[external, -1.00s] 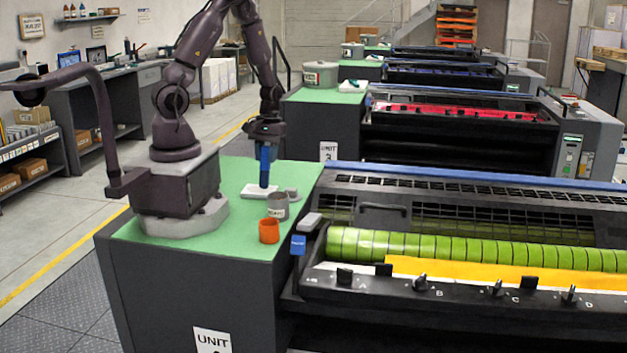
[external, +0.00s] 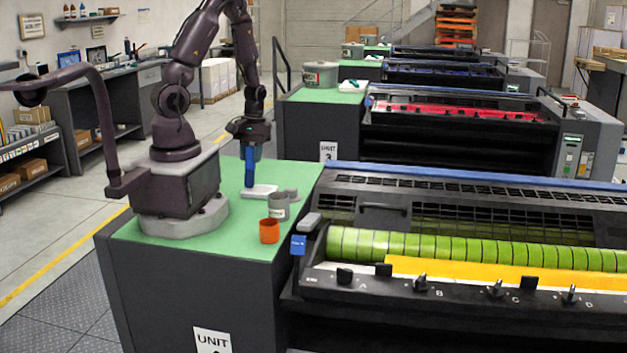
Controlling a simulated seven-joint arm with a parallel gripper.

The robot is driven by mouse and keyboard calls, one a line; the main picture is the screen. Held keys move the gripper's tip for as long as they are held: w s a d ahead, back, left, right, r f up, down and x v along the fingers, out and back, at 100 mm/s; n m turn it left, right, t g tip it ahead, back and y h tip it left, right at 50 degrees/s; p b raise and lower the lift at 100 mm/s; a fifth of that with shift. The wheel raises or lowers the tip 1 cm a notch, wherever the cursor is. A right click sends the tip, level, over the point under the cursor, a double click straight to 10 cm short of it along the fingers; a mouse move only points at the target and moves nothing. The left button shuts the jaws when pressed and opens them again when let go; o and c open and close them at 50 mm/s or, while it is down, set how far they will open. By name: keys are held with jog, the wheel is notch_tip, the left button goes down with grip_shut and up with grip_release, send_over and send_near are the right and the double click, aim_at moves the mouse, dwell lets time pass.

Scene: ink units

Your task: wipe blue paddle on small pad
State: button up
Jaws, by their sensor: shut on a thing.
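My gripper (external: 250,140) is above the green-topped cabinet, pointing down. It is shut on the blue paddle (external: 250,168), which hangs upright below it. The small white pad (external: 262,191) lies flat on the green top (external: 225,250). The paddle's lower end is at the pad's left part; whether it touches the pad or is just above it, I cannot tell.
A grey tin (external: 278,207) and an orange cup (external: 269,231) stand in front of the pad. A small grey round thing (external: 291,194) is close to the pad's right. The press with a green roller (external: 470,248) is to the right. The green top's front left is clear.

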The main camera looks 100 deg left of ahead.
jog(key=shift+w, duration=3.1)
jog(key=shift+s, duration=3.15)
jog(key=shift+r, duration=3)
jog(key=w+d+r+m+y, duration=0.1)
jog(key=w+d+r+m, duration=0.1)
jog(key=w+d+m, duration=0.6)
jog(key=w+d+r+m+y, duration=0.1)
jog(key=w+d+m, duration=0.8)
jog(key=w, duration=0.6)
jog(key=d, duration=0.2)
jog(key=shift+d+r+g, duration=0.3)
jog(key=shift+r+g, duration=0.05)
jog(key=shift+g, duration=0.05)
